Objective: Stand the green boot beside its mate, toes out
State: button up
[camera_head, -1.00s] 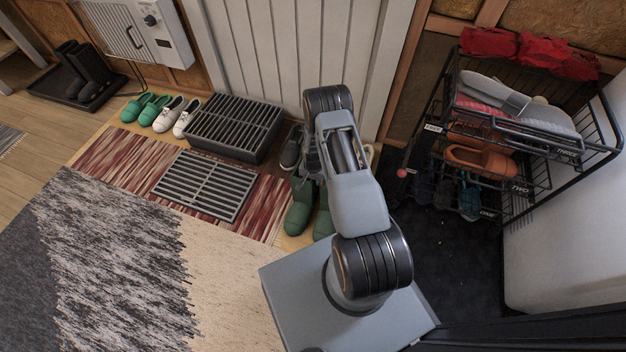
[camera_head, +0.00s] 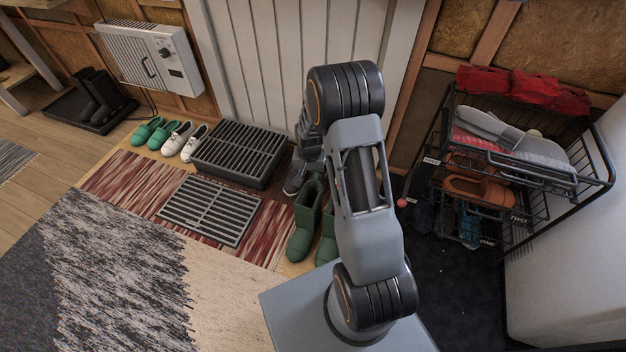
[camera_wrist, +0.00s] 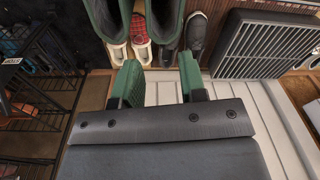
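A green boot (camera_head: 303,232) stands upright on the mat, its toe toward the bottom of the head view. A second green boot (camera_head: 326,240) is close on its right, mostly hidden behind my arm. In the wrist view, two green boot shafts show cut off at the top edge, one at the left (camera_wrist: 103,18) and one near the middle (camera_wrist: 163,20). My gripper (camera_wrist: 158,72) has its two green-padded fingers apart, with nothing between them; pale wall panelling shows behind. In the head view my arm hides most of the gripper.
Dark shoes (camera_wrist: 196,32) and red-and-white shoes (camera_wrist: 139,36) are near the boots. A raised black grate (camera_head: 240,155) stands against the wall, with a flat grate (camera_head: 210,210) before it. A wire rack (camera_head: 515,165) of shoes stands right. Green clogs (camera_head: 147,130) are far left.

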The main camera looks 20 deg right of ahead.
jog(key=s+a+r+n+t, duration=0.1)
jog(key=s+a+r+n, duration=0.15)
jog(key=r, duration=0.45)
jog(key=s+a+r+n, duration=0.15)
jog(key=s+r, duration=0.25)
jog(key=r, duration=0.4)
jog(key=s+a+r+n, duration=0.1)
jog(key=s+r, duration=0.3)
jog(key=s, duration=0.2)
jog(key=s+a+r+n+t, duration=0.1)
jog(key=s+a+r, duration=0.1)
jog(key=s, duration=0.4)
jog(key=shift+s+a+r+n, duration=0.2)
jog(key=shift+r+n, duration=0.1)
jog(key=shift+r, duration=0.6)
notch_tip(320, 180, up, 30)
jog(key=t+p, duration=0.1)
jog(key=p, duration=2.7)
jog(key=shift+w+a+r, duration=0.15)
jog(key=shift+a+r, duration=0.05)
jog(key=shift+a, duration=0.05)
